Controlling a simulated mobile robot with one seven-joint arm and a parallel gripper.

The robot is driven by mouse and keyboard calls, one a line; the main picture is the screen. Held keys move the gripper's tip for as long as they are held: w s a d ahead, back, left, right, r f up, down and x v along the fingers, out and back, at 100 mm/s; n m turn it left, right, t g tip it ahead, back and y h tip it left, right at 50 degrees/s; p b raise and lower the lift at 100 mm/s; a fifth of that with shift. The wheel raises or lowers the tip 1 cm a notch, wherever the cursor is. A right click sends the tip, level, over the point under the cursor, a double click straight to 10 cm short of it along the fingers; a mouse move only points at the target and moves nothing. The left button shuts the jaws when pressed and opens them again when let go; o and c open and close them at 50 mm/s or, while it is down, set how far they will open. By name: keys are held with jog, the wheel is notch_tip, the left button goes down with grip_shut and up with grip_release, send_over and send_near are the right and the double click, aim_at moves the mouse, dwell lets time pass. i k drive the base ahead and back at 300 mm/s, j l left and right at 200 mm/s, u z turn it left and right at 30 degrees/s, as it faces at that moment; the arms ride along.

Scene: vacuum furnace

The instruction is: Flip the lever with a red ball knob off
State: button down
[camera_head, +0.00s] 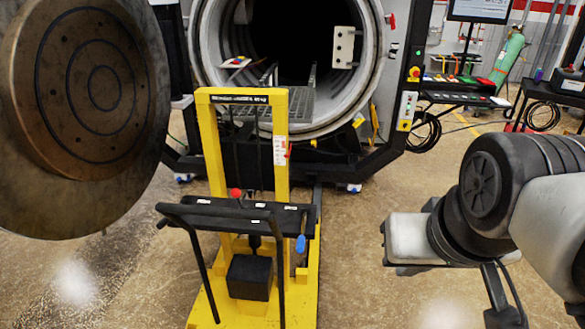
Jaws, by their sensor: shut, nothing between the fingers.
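The lever's red ball knob (235,193) shows at the middle of the yellow lift cart (205,150), just above its black crossbar. The lever's stem is short and dark, mostly hidden by the bar, so its exact tilt is hard to tell. My gripper (385,244), the pale block at the end of my arm, is on the right of the picture. It is shut and empty, well apart from the knob and the cart. Its fingertips are not clearly visible.
A black push handle (215,212) and a blue knob (301,243) are on the cart's near side. A large round furnace door (35,175) fills the left. The open furnace chamber (215,60) stands behind the cart. Bare floor (355,265) lies between cart and arm.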

aim_at(235, 193)
jog(key=u, duration=0.9)
